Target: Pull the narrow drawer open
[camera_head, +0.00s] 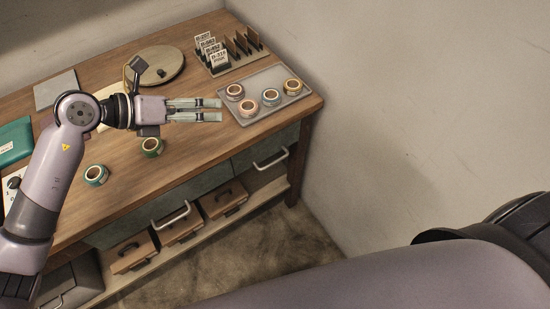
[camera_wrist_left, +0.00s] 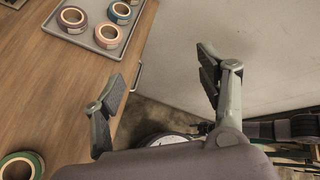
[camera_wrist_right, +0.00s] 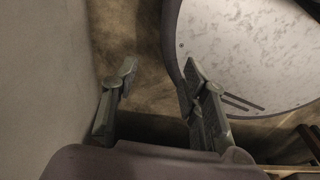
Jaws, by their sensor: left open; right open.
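The narrow drawer (camera_head: 255,148) is in the front of the wooden workbench, at its right end. It has a grey front and a pale bar handle (camera_head: 271,158), and looks shut. In the left wrist view, part of a drawer handle (camera_wrist_left: 137,77) shows at the bench edge between the fingers. My left gripper (camera_head: 220,110) is open and empty above the bench top, apart from the handle. My right gripper (camera_wrist_right: 161,76) is open and empty in the right wrist view, over the floor beside a wall. It is outside the head view.
A wider drawer with its own handle (camera_head: 170,216) is to the left. A grey tray (camera_head: 252,80) holds tape rolls near the right bench end. Boxes (camera_head: 223,200) fill the shelf below. A bare wall (camera_head: 420,110) stands at the right.

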